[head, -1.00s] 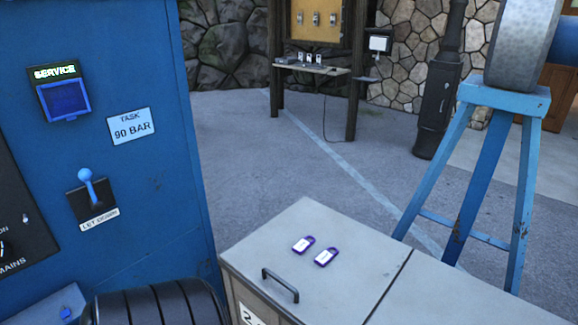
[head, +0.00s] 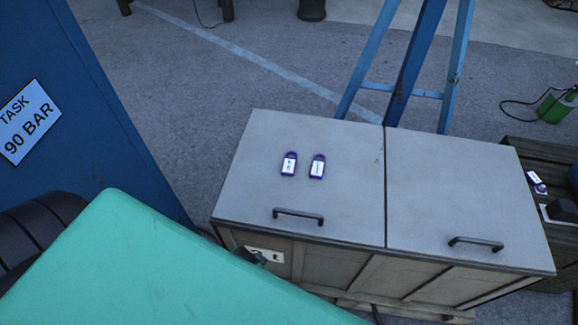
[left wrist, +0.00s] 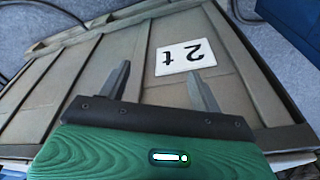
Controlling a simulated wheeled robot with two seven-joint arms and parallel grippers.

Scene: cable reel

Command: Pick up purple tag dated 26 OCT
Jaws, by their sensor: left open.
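Two purple tags with white labels lie side by side on the grey lid of a chest: a left tag (head: 289,164) and a right tag (head: 317,167). Their print is too small to read, so I cannot tell which is dated 26 OCT. A third purple-and-white tag (head: 536,182) lies at the far right; its date is also unreadable. My left gripper (left wrist: 160,72) is open and empty, facing the chest's front near its white label (left wrist: 184,57). In the head view my green arm hides most of it. My right gripper is not in view.
The chest has two lids, a left lid (head: 240,195) and a right lid (head: 450,180), with black handles (head: 298,215) (head: 476,242) near their front edges. A blue cabinet (head: 85,130) stands left. A blue stand (head: 410,70) rises behind. The lid around the tags is clear.

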